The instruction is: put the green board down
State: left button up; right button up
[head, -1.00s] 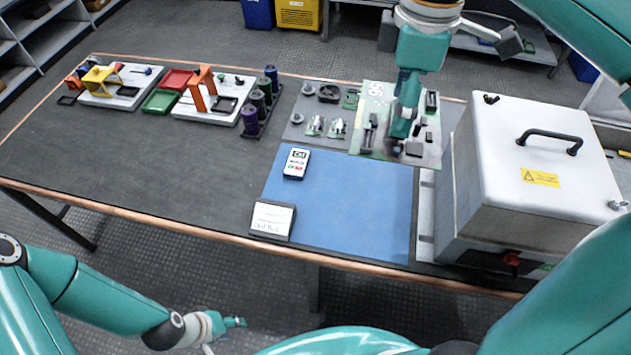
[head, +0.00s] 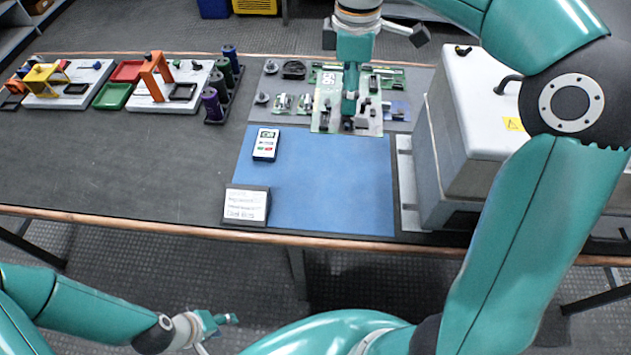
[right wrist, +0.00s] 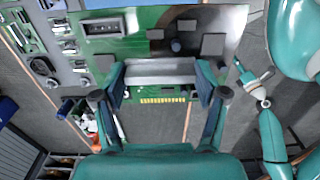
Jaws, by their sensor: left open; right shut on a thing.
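The green board (head: 372,117), with dark and grey parts on it, is at the far edge of the blue mat (head: 320,190), overlapping the grey parts area behind. My right gripper (head: 349,122) points down over it. In the right wrist view the gripper's fingers are shut on a grey block on the board (right wrist: 140,48), which fills the upper part. Whether the board touches the surface below is unclear. My left gripper (head: 222,320) is open and empty, low in front of the bench and far from the board.
A handheld meter (head: 265,144) and a white card (head: 246,205) lie on the blue mat's left side; its middle is clear. A white box (head: 462,120) stands close on the right. Purple and green cylinders (head: 213,105) stand in a rack to the left.

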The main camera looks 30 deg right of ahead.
jog(key=b, duration=0.3)
send_over(342, 177)
notch_tip(342, 177, down, 11)
notch_tip(342, 177, down, 16)
jog(key=shift+d+r+b, duration=0.1)
jog(key=shift+r+b, duration=0.05)
jog(key=shift+b, duration=0.55)
pick_arm(q)
jog(key=shift+f, duration=3)
pick_arm(e)
jog(key=shift+f, duration=2.3)
jog(key=shift+f, duration=0.2)
jog(key=o, duration=1.2)
jog(key=shift+r, duration=0.1)
pick_arm(q)
jog(key=shift+r, duration=0.35)
pick_arm(e)
notch_tip(342, 177, up, 12)
jog(key=shift+r, duration=0.15)
